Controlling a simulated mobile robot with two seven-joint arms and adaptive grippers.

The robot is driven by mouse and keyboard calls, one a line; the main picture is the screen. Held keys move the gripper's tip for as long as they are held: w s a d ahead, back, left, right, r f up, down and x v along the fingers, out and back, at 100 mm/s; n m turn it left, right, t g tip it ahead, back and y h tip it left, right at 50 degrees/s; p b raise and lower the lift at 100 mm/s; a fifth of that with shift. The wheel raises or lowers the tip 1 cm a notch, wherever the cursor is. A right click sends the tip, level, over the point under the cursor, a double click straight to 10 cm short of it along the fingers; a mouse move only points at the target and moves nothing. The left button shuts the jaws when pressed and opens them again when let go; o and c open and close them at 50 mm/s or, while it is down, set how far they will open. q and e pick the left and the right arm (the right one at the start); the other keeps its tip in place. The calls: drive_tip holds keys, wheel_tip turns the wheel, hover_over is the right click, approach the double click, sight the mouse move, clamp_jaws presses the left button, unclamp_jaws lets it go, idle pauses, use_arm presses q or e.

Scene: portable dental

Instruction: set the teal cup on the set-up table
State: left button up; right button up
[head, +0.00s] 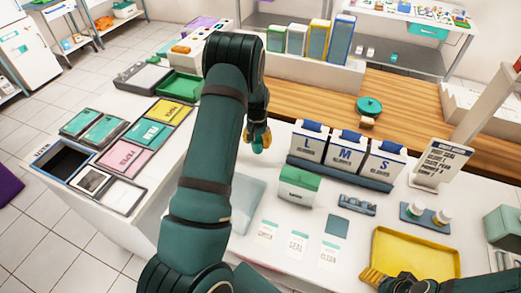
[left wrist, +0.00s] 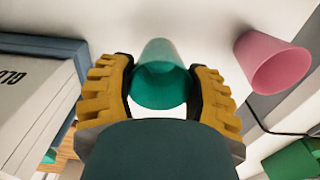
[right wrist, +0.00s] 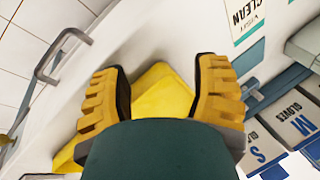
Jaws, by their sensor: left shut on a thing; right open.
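My left gripper (head: 257,136) is shut on the teal cup (left wrist: 162,84), with a finger on either side of it in the left wrist view. In the head view the teal cup (head: 257,147) shows only as a small piece below the fingers, over the white table (head: 262,190). I cannot tell whether it touches the surface. A pink cup (left wrist: 275,62) stands apart to the right in the left wrist view. My right gripper (right wrist: 160,85) is open and empty above the yellow tray (right wrist: 163,95); it also shows at the bottom of the head view (head: 385,281).
Glove boxes (head: 345,153) stand right of the left gripper, behind a green-and-white box (head: 299,184). A green tray (head: 181,84) and coloured folders (head: 122,152) lie left of my arm. Cards (head: 297,244) lie near the front. A wooden strip (head: 400,105) runs behind.

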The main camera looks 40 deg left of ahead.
sight(258, 148)
use_arm(q)
drive_tip(key=shift+f, duration=2.2)
use_arm(e)
drive_tip(key=shift+f, duration=0.1)
use_arm(q)
drive_tip(key=shift+f, duration=0.15)
use_arm(e)
drive_tip(key=shift+f, duration=0.15)
use_arm(q)
drive_tip(key=o, duration=1.2)
drive_tip(key=shift+r, duration=0.3)
use_arm(e)
drive_tip(key=shift+r, duration=0.3)
use_arm(q)
wheel_tip(258, 148, up, 12)
use_arm(e)
drive_tip(key=shift+r, duration=0.15)
